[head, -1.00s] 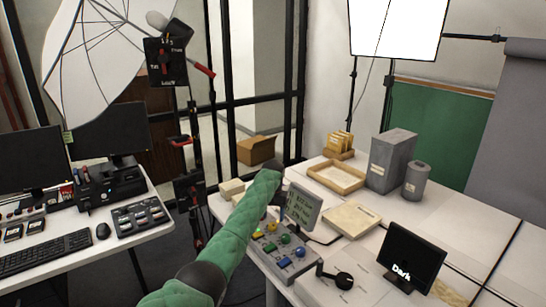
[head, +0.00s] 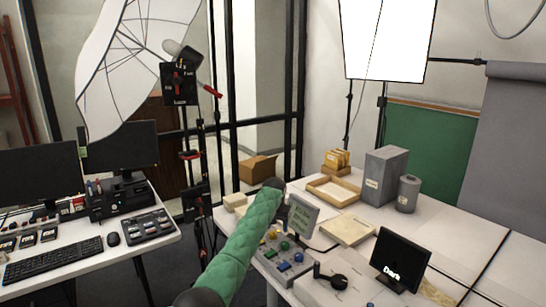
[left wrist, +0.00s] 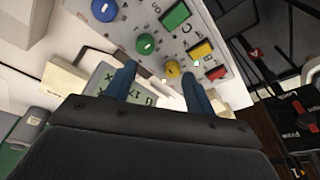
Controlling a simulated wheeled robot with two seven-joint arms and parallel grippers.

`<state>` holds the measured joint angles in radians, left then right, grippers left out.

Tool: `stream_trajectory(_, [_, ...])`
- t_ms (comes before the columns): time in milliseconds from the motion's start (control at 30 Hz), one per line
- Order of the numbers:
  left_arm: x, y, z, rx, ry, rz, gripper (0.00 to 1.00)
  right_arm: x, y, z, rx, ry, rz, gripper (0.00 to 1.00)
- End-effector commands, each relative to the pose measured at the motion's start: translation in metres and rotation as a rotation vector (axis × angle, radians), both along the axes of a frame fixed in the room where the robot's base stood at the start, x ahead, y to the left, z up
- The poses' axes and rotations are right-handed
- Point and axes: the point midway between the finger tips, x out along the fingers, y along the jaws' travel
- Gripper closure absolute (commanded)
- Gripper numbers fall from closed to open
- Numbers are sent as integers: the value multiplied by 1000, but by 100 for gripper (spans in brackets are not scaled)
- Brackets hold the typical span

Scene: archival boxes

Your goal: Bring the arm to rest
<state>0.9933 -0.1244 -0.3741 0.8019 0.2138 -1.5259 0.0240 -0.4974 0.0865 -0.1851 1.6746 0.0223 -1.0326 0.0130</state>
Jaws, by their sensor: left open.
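My left arm (head: 245,243), in a green quilted sleeve, reaches in from the bottom of the head view to the near-left part of the white table. Its dark wrist bends down beside a grey control panel (head: 290,267) with coloured buttons. My left gripper (head: 282,209) is mostly hidden behind the wrist there. In the left wrist view the two blue fingers of the gripper (left wrist: 160,84) stand apart with nothing between them. The control panel (left wrist: 150,22) shows beyond the fingertips; I cannot tell the exact gap. My right gripper is in neither view.
A small screen (head: 302,214) stands by the panel. The table also holds a flat box (head: 347,229), a wooden tray (head: 333,190), a grey box (head: 386,175), a canister (head: 408,194) and a dark display (head: 400,259). A desk with monitors (head: 120,150) and a light stand (head: 201,150) are left.

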Motion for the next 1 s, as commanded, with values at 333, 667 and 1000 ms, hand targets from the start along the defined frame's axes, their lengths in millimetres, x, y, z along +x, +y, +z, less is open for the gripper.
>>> stream_trajectory(333, [32,-13,84,-61,-264,-19,46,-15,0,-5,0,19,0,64])
stream_trajectory(667, [35,2,130,-125,-516,-14,46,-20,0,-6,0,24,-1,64])
stream_trajectory(1000, [-6,35,67,-162,-616,15,46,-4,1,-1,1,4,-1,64])
